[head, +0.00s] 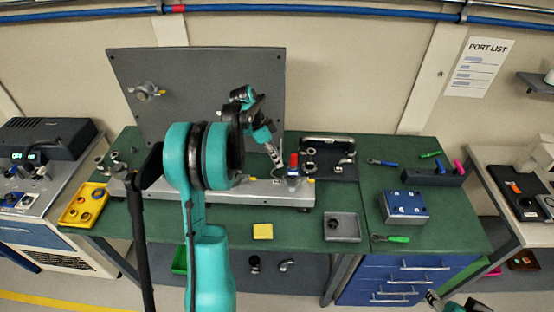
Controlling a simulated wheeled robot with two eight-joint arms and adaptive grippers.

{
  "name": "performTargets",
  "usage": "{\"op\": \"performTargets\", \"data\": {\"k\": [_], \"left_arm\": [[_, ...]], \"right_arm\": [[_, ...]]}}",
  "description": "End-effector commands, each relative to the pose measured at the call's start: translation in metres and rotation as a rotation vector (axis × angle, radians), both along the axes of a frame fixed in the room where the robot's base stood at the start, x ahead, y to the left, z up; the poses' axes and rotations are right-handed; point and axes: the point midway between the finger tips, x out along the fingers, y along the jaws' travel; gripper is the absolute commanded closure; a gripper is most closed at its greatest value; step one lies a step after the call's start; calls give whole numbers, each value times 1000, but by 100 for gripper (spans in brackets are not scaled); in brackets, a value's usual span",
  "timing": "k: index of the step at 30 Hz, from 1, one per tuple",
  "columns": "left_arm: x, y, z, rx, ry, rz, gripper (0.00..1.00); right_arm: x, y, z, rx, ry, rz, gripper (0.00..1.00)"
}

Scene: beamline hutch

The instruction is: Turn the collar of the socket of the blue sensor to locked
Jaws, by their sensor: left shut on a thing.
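My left gripper (276,160) reaches down over the grey rail on the bench, left of a small upright fitting (293,167) with a red top and a dark blue lower part. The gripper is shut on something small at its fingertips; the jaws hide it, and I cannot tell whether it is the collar. I cannot tell for sure which part is the blue sensor or its socket, and no lock mark is readable. My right gripper (433,297) shows only partly at the bottom edge, far from the rail, its jaws unclear.
The grey rail (255,194) runs along the green bench (300,222) before a dark upright panel (200,75). A dark tray (330,172) of metal fittings, a grey tray (355,237), a yellow block (263,231) and a blue box (404,217) stand nearby. My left arm hides the rail's middle.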

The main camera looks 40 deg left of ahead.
Motion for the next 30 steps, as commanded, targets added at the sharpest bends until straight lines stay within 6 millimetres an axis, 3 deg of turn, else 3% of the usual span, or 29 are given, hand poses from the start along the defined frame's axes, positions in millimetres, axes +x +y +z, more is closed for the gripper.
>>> {"op": "performTargets", "data": {"k": [1, 3, 14, 17, 30], "left_arm": [[0, 0, 0, 1, 1, 0, 87], [0, 0, 0, 0, 0, 1, 71], [-1, 2, 4, 0, 0, 1, 71], [-2, 6, 14, 1, 0, 1, 71], [-13, 41, 94, 0, 1, 2, 71]], "right_arm": [[0, 0, 0, 0, 0, 0, 47], [0, 0, 0, 0, 0, 0, 47], [0, 0, 0, 0, 0, 0, 47], [0, 0, 0, 0, 0, 0, 47], [0, 0, 0, 0, 0, 0, 47]]}}
